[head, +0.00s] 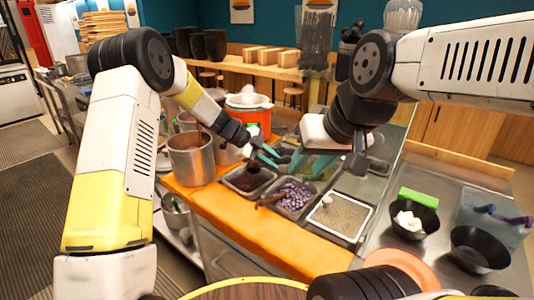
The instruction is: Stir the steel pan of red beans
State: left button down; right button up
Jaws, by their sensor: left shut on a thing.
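The steel pan of red beans (247,180) is the leftmost pan set into the orange counter, its contents dark red. My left gripper (270,154), with teal fingertips, is over the back of this pan and shut on a dark utensil (254,166). The utensil's lower end is at the beans; how deep it sits I cannot tell. My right gripper (310,163), also teal-tipped, hangs above and behind the neighbouring pans. Its fingers look apart, with nothing seen between them.
A pan of purple beans (296,195) with a brown handle (271,200) across its edge and a pan of pale grain (340,217) lie to the right. A tall steel pot (191,160) stands left. Black bowls (480,248) sit on the right-hand steel counter.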

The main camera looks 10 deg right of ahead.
pick_arm(q)
jog(key=shift+w+a+r+n+t+h, duration=0.1)
jog(key=shift+a+r+n+t+h, duration=0.1)
jog(key=shift+n+t+h, duration=0.35)
jog(key=shift+a+r+n+t+h, duration=0.15)
jog(key=shift+n+t+h, duration=0.25)
jog(key=shift+t, duration=0.25)
jog(key=shift+w+a+r+n+t+h, duration=0.15)
jog(key=shift+a+r+n+t+h, duration=0.15)
jog(key=shift+n+t, duration=1.3)
jog(key=shift+w+a+r+n+t+h, duration=0.25)
jog(key=shift+n+t, duration=0.7)
jog(key=shift+t, duration=1.1)
jog(key=shift+w+a+r+n+t+h, duration=0.1)
jog(key=shift+a+r+n+t+h, duration=0.25)
jog(key=shift+n+t, duration=1.25)
jog(key=shift+d+r+m+t, duration=0.1)
jog(key=shift+m+t, duration=0.15)
jog(key=shift+m, duration=0.05)
